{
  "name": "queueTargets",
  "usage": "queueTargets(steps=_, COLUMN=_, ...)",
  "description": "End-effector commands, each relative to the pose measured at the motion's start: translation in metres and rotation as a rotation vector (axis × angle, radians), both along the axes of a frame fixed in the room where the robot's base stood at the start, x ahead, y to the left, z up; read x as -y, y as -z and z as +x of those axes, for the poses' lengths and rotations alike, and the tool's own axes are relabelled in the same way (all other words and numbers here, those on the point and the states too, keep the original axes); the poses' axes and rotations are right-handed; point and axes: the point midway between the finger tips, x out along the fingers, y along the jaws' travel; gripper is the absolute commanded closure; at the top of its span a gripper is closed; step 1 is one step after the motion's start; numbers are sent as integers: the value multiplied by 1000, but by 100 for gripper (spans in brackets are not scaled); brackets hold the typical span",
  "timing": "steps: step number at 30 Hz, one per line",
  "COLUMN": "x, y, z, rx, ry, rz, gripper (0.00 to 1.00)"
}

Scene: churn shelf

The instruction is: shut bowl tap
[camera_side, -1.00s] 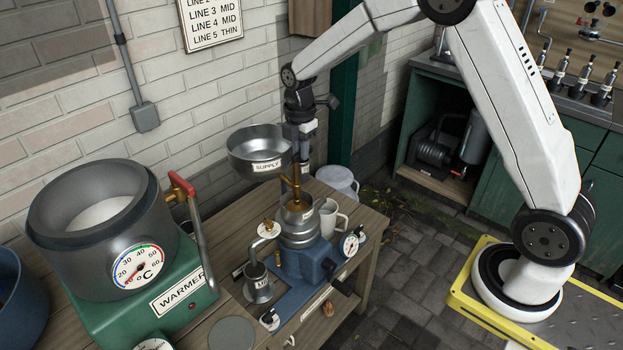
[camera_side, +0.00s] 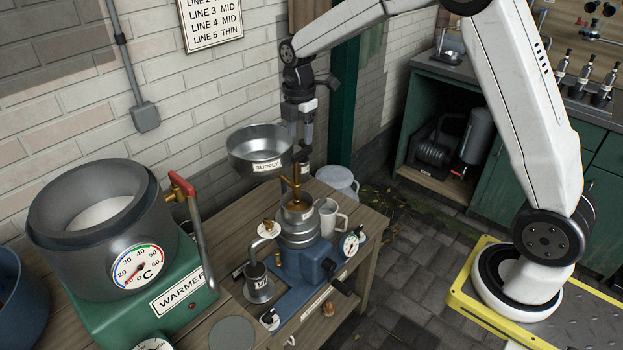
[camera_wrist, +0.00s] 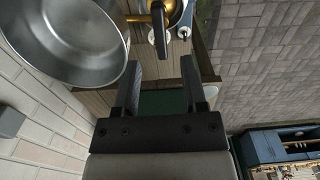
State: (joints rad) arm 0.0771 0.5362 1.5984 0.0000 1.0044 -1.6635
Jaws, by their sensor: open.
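The steel supply bowl (camera_side: 258,152) stands above the bench against the brick wall. It fills the upper left of the wrist view (camera_wrist: 65,40) and looks empty there. The brass bowl tap (camera_side: 296,184) is at the bowl's right, above the steel cup of the blue machine. My gripper (camera_side: 304,155) hangs fingers down beside the bowl, close to the tap. In the wrist view my gripper (camera_wrist: 160,70) is open and empty, its fingers apart from the lever. Whether water flows cannot be seen.
The blue machine (camera_side: 312,262) stands below the tap, with a white mug (camera_side: 331,216) beside it. A green warmer (camera_side: 150,305) with a large pot stands at the left. A white lidded bucket (camera_side: 338,180) is behind the bench.

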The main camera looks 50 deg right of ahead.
Motion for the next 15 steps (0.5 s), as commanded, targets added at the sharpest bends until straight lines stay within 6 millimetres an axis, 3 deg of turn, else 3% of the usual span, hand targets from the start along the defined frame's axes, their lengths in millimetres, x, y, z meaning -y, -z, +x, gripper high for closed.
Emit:
queueTargets(steps=6, x=0, y=-25, z=0, rx=2, ry=0, rz=0, gripper=46)
queueTargets(steps=15, x=0, y=-33, z=0, rx=0, ry=-1, rz=0, gripper=46)
